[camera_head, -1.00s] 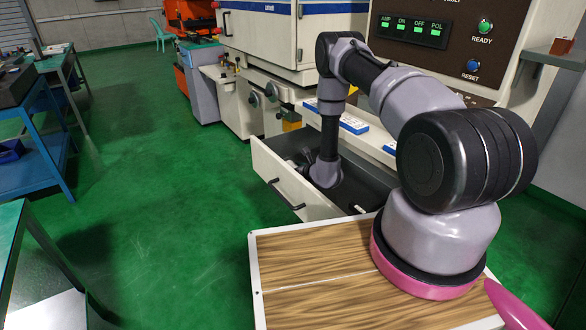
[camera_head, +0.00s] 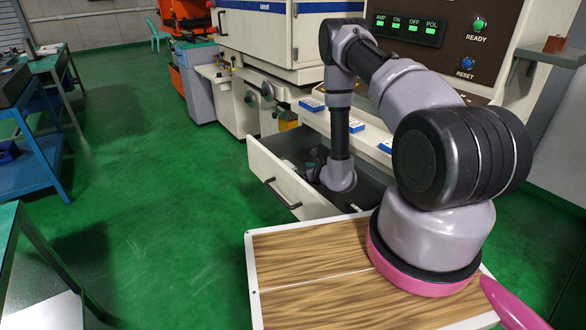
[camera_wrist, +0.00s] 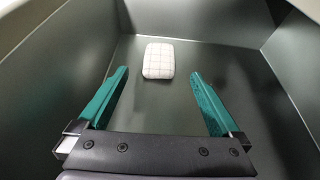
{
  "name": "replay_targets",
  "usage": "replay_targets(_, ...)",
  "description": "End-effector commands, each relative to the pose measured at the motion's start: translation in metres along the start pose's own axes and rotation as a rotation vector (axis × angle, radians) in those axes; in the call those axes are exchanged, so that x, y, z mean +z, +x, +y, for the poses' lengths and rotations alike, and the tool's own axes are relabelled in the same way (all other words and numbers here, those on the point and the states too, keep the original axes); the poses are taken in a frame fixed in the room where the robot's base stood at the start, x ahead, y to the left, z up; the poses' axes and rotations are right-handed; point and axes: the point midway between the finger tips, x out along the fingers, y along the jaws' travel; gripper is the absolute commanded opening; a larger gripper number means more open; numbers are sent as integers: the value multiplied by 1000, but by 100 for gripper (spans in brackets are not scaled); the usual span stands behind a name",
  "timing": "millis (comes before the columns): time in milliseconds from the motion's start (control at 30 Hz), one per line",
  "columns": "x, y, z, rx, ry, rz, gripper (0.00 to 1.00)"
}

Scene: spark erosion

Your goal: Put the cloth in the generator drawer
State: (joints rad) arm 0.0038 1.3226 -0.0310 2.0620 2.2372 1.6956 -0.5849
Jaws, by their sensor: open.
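The generator drawer (camera_head: 284,187) is pulled open under the cabinet. My gripper (camera_wrist: 158,71) is inside the drawer's space, with its two teal fingers spread apart and nothing between them. The cloth (camera_wrist: 158,59), a small pale folded pad with a thin grid pattern, lies flat on the dark drawer floor (camera_wrist: 225,62) ahead of the fingertips, near the far wall. The gripper appears apart from it. In the head view, my wrist and the drawer's front wall mostly hide the gripper, and I cannot make out the cloth.
The drawer's dark side walls (camera_wrist: 45,85) rise on both sides of my gripper. The machine's control panel (camera_head: 430,35) is above, behind my arm. Several blue-and-white items (camera_head: 312,103) lie on the ledge over the drawer. Green floor (camera_head: 170,200) is clear to the left.

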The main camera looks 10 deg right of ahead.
Motion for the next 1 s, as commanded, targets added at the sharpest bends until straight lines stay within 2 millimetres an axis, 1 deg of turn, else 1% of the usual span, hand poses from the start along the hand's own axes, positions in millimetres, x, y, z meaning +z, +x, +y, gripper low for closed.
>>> replay_targets(33,0,-10,0,-1,3,2,100)
replay_targets(100,0,-20,0,-1,2,1,100)
replay_targets(200,0,-31,0,0,0,0,100)
replay_targets(333,0,-37,0,0,1,0,100)
replay_targets(467,2,-38,0,2,0,-2,100)
replay_targets(533,11,-37,2,19,-6,-12,100)
replay_targets(567,19,-36,5,34,-11,-21,100)
replay_targets(667,61,-34,18,116,-39,-65,100)
replay_targets(700,82,-35,25,160,-57,-86,100)
replay_targets(767,117,-39,38,234,-92,-118,100)
replay_targets(800,141,-44,49,289,-121,-140,100)
replay_targets(867,179,-55,65,377,-176,-173,100)
replay_targets(900,203,-66,77,436,-218,-193,100)
replay_targets(967,235,-83,94,522,-289,-216,100)
replay_targets(1000,254,-97,105,576,-339,-229,100)
